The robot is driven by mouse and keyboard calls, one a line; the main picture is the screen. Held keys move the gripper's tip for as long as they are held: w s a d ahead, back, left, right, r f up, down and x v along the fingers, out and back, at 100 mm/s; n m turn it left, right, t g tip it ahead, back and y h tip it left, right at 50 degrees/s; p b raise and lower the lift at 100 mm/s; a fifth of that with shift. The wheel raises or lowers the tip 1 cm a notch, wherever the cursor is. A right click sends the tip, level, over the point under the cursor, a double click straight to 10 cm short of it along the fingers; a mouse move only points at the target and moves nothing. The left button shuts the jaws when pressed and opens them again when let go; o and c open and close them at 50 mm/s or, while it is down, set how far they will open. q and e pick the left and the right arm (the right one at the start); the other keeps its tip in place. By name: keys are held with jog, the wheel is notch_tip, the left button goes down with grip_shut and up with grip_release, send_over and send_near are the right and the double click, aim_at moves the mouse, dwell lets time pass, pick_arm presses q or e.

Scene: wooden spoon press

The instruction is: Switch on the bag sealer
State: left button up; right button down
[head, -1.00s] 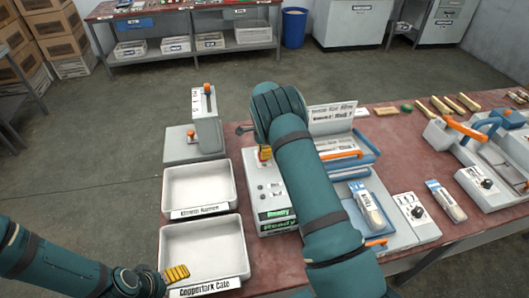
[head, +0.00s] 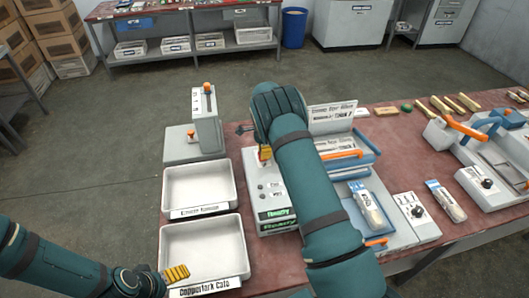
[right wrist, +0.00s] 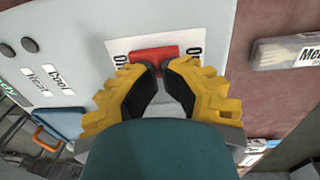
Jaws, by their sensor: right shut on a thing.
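The bag sealer appears to be the light grey box (head: 268,200) with green "Ready" displays at its front, in the middle of the table. In the right wrist view its panel (right wrist: 75,25) carries dark round knobs or lamps and a red switch (right wrist: 152,58) on a white label. My right gripper (right wrist: 166,72) is shut on the red switch, with its yellow fingertips on either side of its lower part. In the head view my right arm and hand hide the switch, and only a yellow finger (head: 265,153) shows. My left gripper (head: 176,274) hangs over the front tray.
Two white trays (head: 198,187) (head: 203,247) stand left of the box. A grey lever device (head: 207,125) stands behind them. Right of my arm are a blue-edged unit with an orange handle (head: 345,154), packed spoons (head: 369,207) and a control box (head: 417,216).

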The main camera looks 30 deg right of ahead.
jog(key=shift+s+f, duration=0.3)
jog(key=shift+f, duration=0.2)
jog(key=shift+s+a+f+p, duration=0.1)
jog(key=shift+s+a+p, duration=0.15)
jog(key=shift+s, duration=0.35)
notch_tip(320, 180, up, 13)
jog(key=w, duration=0.1)
jog(key=shift+w+d, duration=0.25)
jog(key=shift+w, duration=0.1)
